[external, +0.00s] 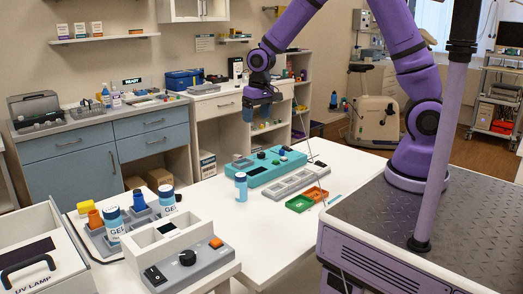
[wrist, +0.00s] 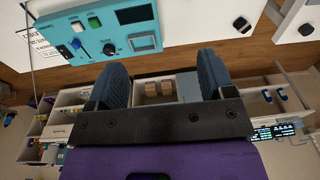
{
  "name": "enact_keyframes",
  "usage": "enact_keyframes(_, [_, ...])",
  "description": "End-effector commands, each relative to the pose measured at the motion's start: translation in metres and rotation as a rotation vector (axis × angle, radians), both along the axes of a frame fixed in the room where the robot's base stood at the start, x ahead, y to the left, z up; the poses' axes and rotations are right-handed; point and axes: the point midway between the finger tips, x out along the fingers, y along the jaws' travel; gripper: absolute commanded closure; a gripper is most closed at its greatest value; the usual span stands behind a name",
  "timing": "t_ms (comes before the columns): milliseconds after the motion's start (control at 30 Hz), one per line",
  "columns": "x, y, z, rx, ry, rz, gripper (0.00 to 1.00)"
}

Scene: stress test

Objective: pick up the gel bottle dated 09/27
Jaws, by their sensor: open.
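Two bottles with GEL labels stand at the left of the white table in the external view: one in front (external: 114,224) and one to its right (external: 167,200). A third blue bottle with a white cap (external: 241,188) stands apart on the table, left of the teal device. No date is readable on any of them. My gripper (external: 257,112) hangs above and behind the table, well clear of the bottles. In the wrist view my gripper (wrist: 162,75) is open, with nothing between its fingers and no bottle clearly in sight.
The teal device (external: 265,168) lies on the table and also shows in the wrist view (wrist: 105,28). A grey control box (external: 188,265), a green tray (external: 299,204) and an orange tray (external: 316,194) are nearby. A drawer unit (external: 150,145) stands behind. White tabletop is free right of the control box.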

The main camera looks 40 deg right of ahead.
Motion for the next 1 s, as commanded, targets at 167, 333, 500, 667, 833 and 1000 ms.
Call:
enact_keyframes(167, [0.008, 0.038, -0.066, -0.021, 0.051, 0.008, 0.24])
enact_keyframes(333, [0.009, 0.061, -0.110, -0.034, 0.077, 0.011, 0.24])
enact_keyframes(500, [0.008, 0.070, -0.130, -0.040, 0.087, 0.010, 0.24])
enact_keyframes(667, [0.008, 0.071, -0.149, -0.042, 0.090, 0.010, 0.24])
enact_keyframes(833, [0.008, 0.071, -0.173, -0.041, 0.089, 0.010, 0.24])
enact_keyframes(1000, [0.008, 0.071, -0.185, -0.040, 0.088, 0.010, 0.24])
